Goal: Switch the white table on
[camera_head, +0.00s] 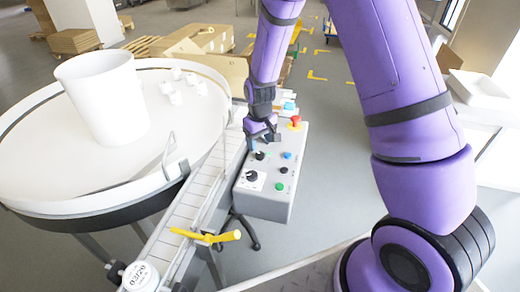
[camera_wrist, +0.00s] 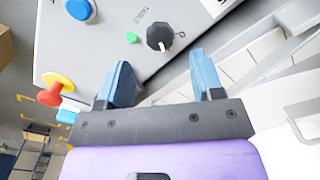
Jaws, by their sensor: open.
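The white round table (camera_head: 150,165) stands at the left in the head view. A grey control box (camera_head: 263,207) sits beside it, past a slatted conveyor. A black rotary knob (camera_head: 252,176) is on a white plate at the box's near left; another black knob (camera_head: 260,155) is farther back. My gripper (camera_head: 262,137) is over the far left part of the box. In the wrist view my gripper (camera_wrist: 163,80) is open with two blue fingers and nothing between them. A black knob (camera_wrist: 160,37) with a white pointer lies just beyond the fingertips, beside a small green light (camera_wrist: 132,38).
A red mushroom button (camera_head: 295,122) on yellow stands at the box's far end. Blue (camera_head: 287,155) and green (camera_head: 279,186) buttons are on its right. A white bucket (camera_head: 103,100) and several small white pieces stand on the table. The conveyor (camera_head: 190,205) has a yellow handle (camera_head: 205,236).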

